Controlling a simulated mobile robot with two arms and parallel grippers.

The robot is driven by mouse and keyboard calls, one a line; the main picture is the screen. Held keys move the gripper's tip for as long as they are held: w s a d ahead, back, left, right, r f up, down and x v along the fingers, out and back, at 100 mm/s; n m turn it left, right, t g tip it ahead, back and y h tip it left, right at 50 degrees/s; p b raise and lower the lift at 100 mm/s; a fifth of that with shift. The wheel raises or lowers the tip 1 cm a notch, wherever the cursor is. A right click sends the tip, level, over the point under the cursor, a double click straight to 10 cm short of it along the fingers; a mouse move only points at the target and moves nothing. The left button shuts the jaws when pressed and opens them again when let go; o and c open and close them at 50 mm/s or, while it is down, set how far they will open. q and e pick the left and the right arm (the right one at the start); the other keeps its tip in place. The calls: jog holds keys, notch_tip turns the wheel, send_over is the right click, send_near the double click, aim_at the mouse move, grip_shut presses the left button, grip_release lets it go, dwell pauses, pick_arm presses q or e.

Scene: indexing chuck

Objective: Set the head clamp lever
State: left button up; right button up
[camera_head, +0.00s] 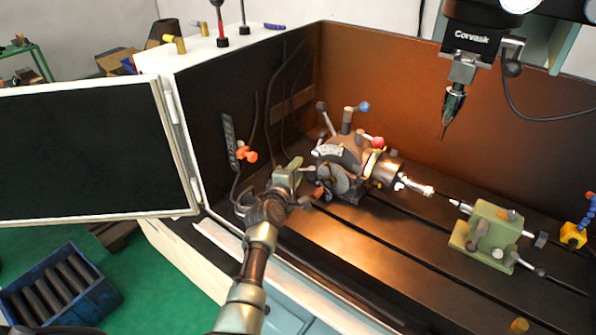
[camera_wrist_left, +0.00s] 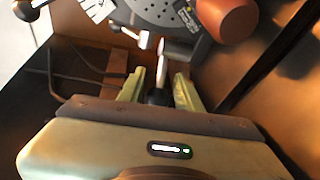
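The indexing head (camera_head: 340,158) stands on the machine table, with a chuck on its right side. In the left wrist view, a lever with a bright shaft (camera_wrist_left: 162,62) and a black knob (camera_wrist_left: 159,96) points toward my gripper. I cannot tell for certain that it is the head clamp lever. My left gripper (camera_head: 296,172) is at the left side of the head. In the left wrist view its two pale green fingers (camera_wrist_left: 160,88) stand apart, open, with the black knob between them. Contact with the knob is not clear. My right gripper is not in view.
Other levers on the head carry a blue knob (camera_head: 364,106) and a red knob (camera_head: 377,142). A green tailstock (camera_head: 492,232) stands to the right. A spindle with a pointed tool (camera_head: 453,105) hangs above.

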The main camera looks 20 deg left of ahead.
pick_arm(q)
jog(key=shift+d, duration=0.15)
jog(key=shift+s+d, duration=0.1)
jog(key=s+p, duration=0.1)
jog(key=s, duration=0.1)
jog(key=s+r+p, duration=0.1)
jog(key=s+p, duration=0.2)
jog(key=s, duration=0.1)
jog(key=shift+s+r+p, duration=0.15)
jog(key=shift+r+p, duration=0.1)
jog(key=shift+p, duration=0.15)
jog(key=shift+s, duration=0.6)
jog(key=shift+f, duration=0.1)
